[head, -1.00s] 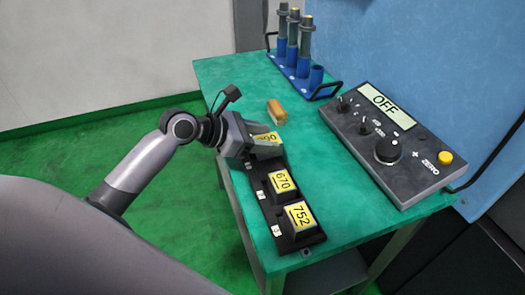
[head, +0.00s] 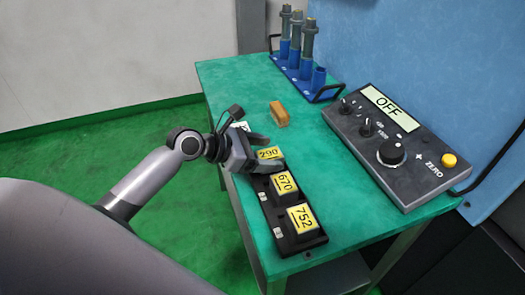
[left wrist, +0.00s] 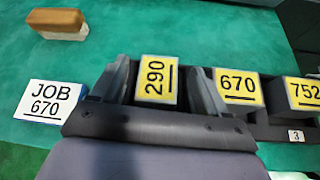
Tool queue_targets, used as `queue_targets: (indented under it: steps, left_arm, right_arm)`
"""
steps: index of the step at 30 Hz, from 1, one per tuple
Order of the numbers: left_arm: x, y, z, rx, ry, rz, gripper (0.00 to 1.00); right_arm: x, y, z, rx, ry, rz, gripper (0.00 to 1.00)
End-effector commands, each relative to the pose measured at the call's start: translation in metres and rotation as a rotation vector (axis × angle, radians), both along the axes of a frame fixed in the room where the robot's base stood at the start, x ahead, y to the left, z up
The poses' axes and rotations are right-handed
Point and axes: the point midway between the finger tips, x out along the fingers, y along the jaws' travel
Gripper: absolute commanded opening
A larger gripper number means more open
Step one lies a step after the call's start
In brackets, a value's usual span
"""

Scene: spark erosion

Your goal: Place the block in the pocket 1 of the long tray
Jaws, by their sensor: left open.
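The long black tray (head: 273,215) lies along the near left side of the green table. The yellow-topped block 290 (head: 269,153) is at its far end, upright, and it also shows in the left wrist view (left wrist: 156,80). My left gripper (head: 268,153) is open, with one finger on each side of block 290; small gaps show in the left wrist view (left wrist: 160,88). The fingers and palm hide the pocket under it, so I cannot tell how fully it is seated. Blocks 670 (head: 284,184) and 752 (head: 302,217) sit in the other pockets. My right gripper is not in view.
A white JOB 670 card (left wrist: 45,101) stands beside the tray's far end. A wooden brush (head: 279,112) lies beyond. A control box (head: 395,145) reading OFF is at the right, and a blue rack (head: 302,72) at the back. Table between tray and box is clear.

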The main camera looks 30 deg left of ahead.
Motion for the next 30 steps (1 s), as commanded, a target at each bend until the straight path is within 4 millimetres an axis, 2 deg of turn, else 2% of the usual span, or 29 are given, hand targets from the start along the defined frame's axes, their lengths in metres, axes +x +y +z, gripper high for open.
queue_targets:
  steps: [5, 19, 30]
  left_arm:
    - [-0.005, 0.005, 0.007, 0.001, -0.001, 0.002, 0.75]
    - [-0.066, 0.05, 0.046, 0.003, 0.002, -0.001, 0.75]
    - [-0.084, 0.064, 0.059, 0.001, -0.001, -0.002, 0.75]
  right_arm:
    - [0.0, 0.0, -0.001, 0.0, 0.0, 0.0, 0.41]
    - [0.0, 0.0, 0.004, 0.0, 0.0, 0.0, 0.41]
    - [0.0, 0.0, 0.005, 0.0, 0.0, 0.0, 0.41]
